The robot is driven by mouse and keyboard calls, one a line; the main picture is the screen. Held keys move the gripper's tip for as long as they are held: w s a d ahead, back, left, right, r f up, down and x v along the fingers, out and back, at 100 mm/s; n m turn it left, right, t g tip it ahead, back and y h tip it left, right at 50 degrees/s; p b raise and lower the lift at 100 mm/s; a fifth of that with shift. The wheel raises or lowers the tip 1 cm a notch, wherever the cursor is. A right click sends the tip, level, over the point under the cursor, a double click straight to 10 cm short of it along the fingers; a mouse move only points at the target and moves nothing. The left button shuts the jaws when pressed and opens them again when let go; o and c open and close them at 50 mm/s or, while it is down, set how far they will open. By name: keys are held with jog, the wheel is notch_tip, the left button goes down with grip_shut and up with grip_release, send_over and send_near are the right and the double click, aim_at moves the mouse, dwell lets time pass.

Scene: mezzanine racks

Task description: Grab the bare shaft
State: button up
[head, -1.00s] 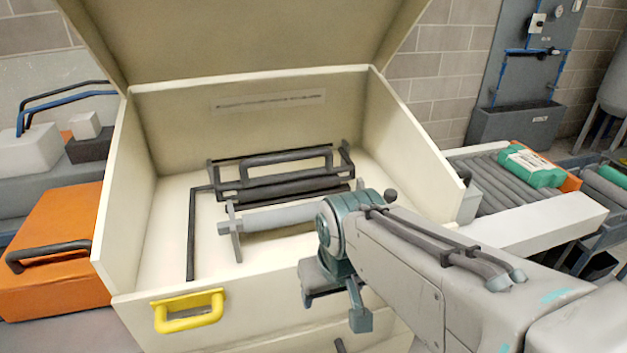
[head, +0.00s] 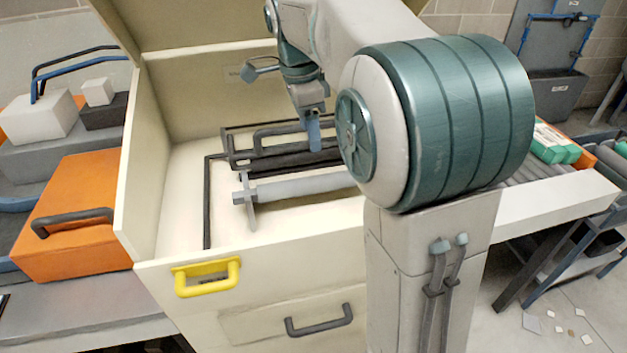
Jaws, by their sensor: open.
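A pale grey bare shaft (head: 305,186) lies level across the open cream box (head: 145,180), nearest its front. Its left end is held up by a thin grey upright bracket (head: 249,212); its right end is hidden behind my arm. A dark, covered roller (head: 290,162) lies parallel just behind it. My gripper (head: 284,108) is open and empty, above and behind the shaft, over the back of the box. One finger hangs down in front of the dark frame; the gripper touches nothing that I can make out.
A dark frame (head: 240,150) stands behind the shaft. A yellow handle (head: 207,281) sits on the front wall. An orange case (head: 85,215) stands left. The box's left floor is mostly clear.

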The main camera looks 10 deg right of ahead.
send_over(315, 177)
notch_tip(315, 177, down, 8)
jog(key=shift+s+a+r, duration=0.1)
jog(key=shift+a, duration=0.05)
jog(key=shift+f+p, duration=0.5)
jog(key=shift+f, duration=2.35)
grip_shut()
